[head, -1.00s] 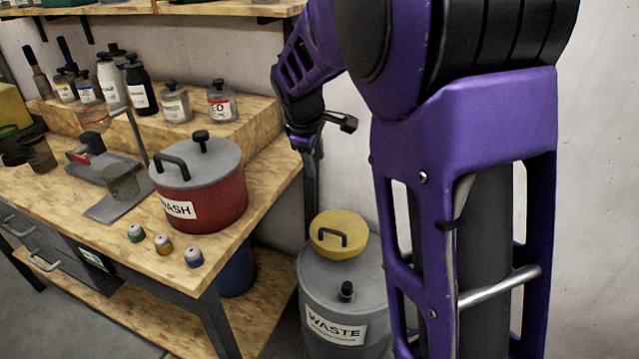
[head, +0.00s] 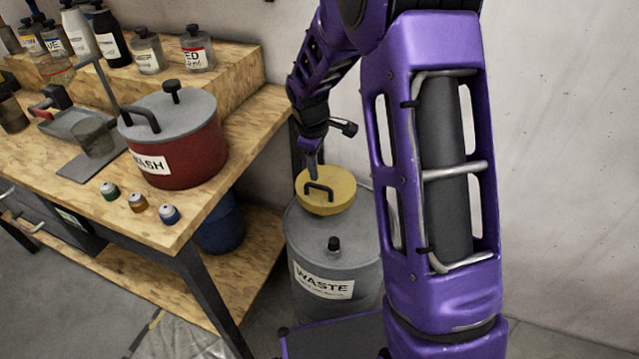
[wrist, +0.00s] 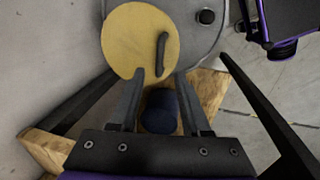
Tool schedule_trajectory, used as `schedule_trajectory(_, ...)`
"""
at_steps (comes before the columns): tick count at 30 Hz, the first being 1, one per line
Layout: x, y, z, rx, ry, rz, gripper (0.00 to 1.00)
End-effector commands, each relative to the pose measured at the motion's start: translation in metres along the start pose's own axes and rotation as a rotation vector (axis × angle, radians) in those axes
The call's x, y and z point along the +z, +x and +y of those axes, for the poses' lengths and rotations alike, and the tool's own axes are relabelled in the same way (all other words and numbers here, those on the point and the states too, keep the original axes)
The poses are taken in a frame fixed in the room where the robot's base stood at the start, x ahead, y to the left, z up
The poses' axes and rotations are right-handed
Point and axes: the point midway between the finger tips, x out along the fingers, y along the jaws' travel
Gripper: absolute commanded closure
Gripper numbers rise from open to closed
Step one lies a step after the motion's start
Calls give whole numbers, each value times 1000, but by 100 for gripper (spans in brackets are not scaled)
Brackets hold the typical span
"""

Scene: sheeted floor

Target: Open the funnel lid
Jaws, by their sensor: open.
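The yellow funnel lid (head: 328,194) with a dark bar handle (head: 318,190) sits closed on the grey waste drum (head: 312,249). In the wrist view the lid (wrist: 136,42) is a flat yellow disc, with its handle (wrist: 161,53) towards its right side. My gripper (wrist: 161,74) is open, with its fingertips at the lid's near edge in that picture and the handle ahead of them. Nothing is between the fingers. In the head view my gripper (head: 312,165) is just above the lid, at the handle's far side. I cannot tell whether it touches.
A wooden workbench (head: 240,130) stands left of the drum, bearing a red wash pot (head: 195,150) and several bottles. A blue bin (head: 222,225) is on the lower shelf. A dark capped knob (head: 333,245) rises from the drum's top. The wall is close behind.

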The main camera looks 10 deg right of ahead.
Motion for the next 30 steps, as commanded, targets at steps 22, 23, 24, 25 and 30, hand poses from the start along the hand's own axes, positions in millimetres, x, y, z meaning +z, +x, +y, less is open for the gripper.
schedule_trajectory(22,0,72,0,1,1,1,53)
schedule_trajectory(23,0,72,0,1,1,0,53)
schedule_trajectory(24,0,72,0,1,1,0,56)
schedule_trajectory(25,0,72,0,1,1,0,62)
schedule_trajectory(30,0,72,0,1,1,0,92)
